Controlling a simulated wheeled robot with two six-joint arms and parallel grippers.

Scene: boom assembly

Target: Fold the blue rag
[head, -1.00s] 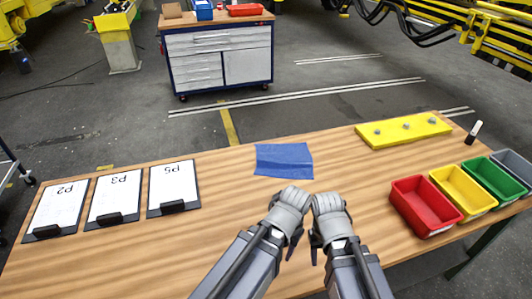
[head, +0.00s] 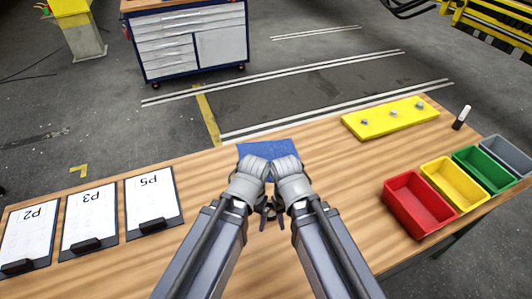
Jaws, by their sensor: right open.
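The blue rag (head: 268,149) lies on the wooden table near its far edge, in the middle of the head view. Only its far part shows; its near part is hidden behind my two grippers. My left gripper (head: 264,213) and my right gripper (head: 279,213) are side by side, close together, at the near side of the rag. Their wrists cover most of the fingers. The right gripper is open. I cannot tell whether the left is open or shut, or whether either touches the cloth.
Clipboards, among them P5 (head: 152,203), lie at the left of the wooden table (head: 120,270). A yellow plate (head: 390,118) with knobs and a black-and-white marker (head: 461,117) are at the far right. Red (head: 419,205), yellow (head: 453,184), green (head: 484,170) and grey bins (head: 507,158) stand at right.

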